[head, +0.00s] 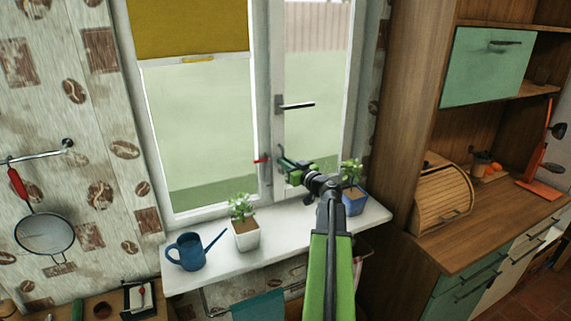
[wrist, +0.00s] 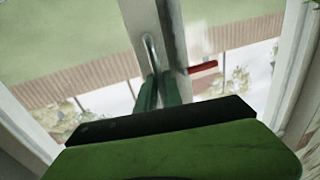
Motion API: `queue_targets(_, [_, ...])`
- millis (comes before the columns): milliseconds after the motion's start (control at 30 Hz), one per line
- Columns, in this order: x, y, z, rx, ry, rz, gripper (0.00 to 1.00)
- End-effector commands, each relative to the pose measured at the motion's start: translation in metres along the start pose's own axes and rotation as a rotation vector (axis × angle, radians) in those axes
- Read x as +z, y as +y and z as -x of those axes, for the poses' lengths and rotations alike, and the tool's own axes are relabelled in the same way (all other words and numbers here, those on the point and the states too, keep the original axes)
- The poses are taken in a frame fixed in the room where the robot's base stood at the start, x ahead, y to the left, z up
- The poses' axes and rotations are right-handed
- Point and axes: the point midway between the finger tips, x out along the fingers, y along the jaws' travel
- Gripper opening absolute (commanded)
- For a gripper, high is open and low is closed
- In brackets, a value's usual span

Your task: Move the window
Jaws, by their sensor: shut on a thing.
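The window has a left pane (head: 205,130) under a yellow blind and a right sash (head: 318,75) with a dark lever handle (head: 296,104) standing sideways. My gripper (head: 283,160) is at the lower part of the middle frame, below that lever. In the wrist view my gripper (wrist: 160,92) has its green fingers around the lower end of a slim grey metal handle (wrist: 151,50). A small red piece (head: 261,160) sticks out beside my gripper; it also shows in the wrist view (wrist: 203,66). I cannot tell whether the sash is fully closed.
On the white sill (head: 205,274) stand a blue watering can (head: 187,251), a plant in a white pot (head: 245,235) and a plant in a blue pot (head: 354,200), close to my arm. A wooden cabinet (head: 405,110) stands at the right.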

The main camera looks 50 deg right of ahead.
Motion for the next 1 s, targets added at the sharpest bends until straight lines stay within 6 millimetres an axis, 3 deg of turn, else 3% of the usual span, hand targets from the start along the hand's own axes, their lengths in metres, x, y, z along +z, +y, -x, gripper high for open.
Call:
queue_targets(733, [0.0,0.001,0.001,0.001,-0.001,0.001,0.0])
queue_targets(867, [0.0,0.0,0.013,0.002,-0.001,0.001,0.0])
queue_targets(1000, [0.001,0.001,0.041,0.004,-0.001,0.001,0.0])
